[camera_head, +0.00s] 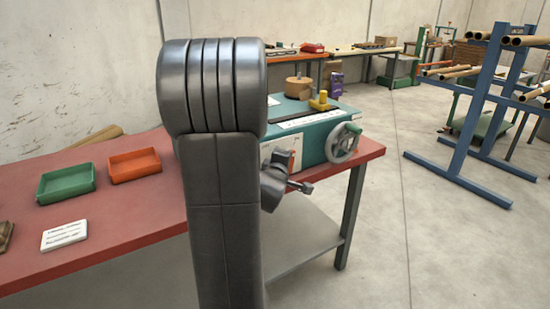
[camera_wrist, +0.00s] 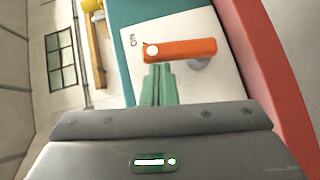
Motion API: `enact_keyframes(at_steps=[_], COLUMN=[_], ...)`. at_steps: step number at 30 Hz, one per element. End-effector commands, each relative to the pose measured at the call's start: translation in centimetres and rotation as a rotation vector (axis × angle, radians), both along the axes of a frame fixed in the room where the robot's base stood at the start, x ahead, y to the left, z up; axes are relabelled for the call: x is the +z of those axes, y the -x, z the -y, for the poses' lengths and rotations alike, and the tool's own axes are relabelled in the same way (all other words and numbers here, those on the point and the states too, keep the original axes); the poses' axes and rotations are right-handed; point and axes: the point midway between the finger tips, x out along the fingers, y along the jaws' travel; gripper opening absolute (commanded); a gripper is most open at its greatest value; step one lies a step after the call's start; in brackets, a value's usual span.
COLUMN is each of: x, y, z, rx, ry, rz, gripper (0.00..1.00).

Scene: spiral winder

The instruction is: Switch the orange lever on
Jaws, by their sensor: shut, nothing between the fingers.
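The orange lever (camera_wrist: 182,50) is on the white panel of the teal machine (camera_head: 311,148).
The machine stands on a red-topped table (camera_head: 110,235) with a green tray (camera_head: 66,184), an orange tray (camera_head: 134,165) and a white card (camera_head: 64,235). A handwheel (camera_head: 343,142) sticks out right of the panel. Floor at right is clear up to a blue rack (camera_head: 478,120).

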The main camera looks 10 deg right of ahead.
Motion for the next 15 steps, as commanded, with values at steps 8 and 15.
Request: enact_keyframes(at_steps=[8, 15], x=[1.1, 0.7], y=[-0.5, -0.8], z=[1.4, 2.2], rx=[-0.002, 0.0], ry=[-0.214, -0.32], rz=[-0.078, -0.119], gripper=[0.0, 0.0])
